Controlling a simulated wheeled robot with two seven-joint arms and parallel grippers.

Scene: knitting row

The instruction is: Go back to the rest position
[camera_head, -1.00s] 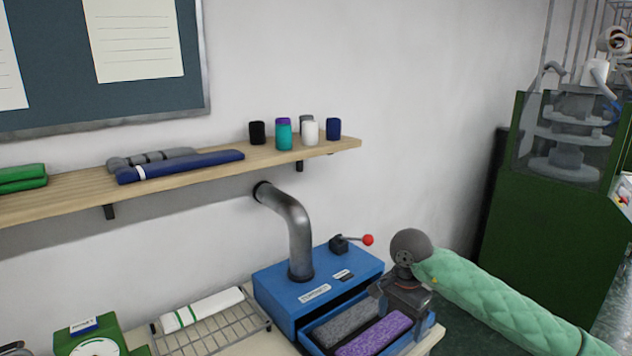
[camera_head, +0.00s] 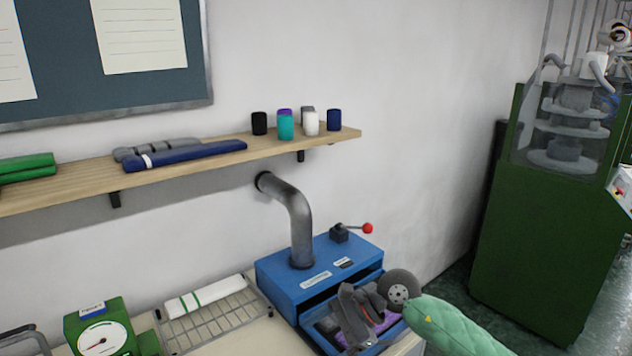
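My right arm, in a green quilted sleeve (camera_head: 455,328), comes in from the lower right. Its grey gripper (camera_head: 352,322) points down over the open front drawer of the blue box (camera_head: 318,270). The gripper hides much of the drawer's contents. A purple knitted piece (camera_head: 387,321) shows in the drawer beside the gripper, with a greyish piece partly visible at left. I cannot tell whether the fingers are open or shut, or whether they touch a piece. My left gripper is not in view.
A bent metal pipe (camera_head: 299,222) rises from the box to the wall, and a red-knobbed lever (camera_head: 367,228) stands on top. A wire rack (camera_head: 222,318) and green dial scale (camera_head: 98,332) stand at left. A wooden shelf (camera_head: 271,153) with cones hangs above. A green machine (camera_head: 531,245) stands right.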

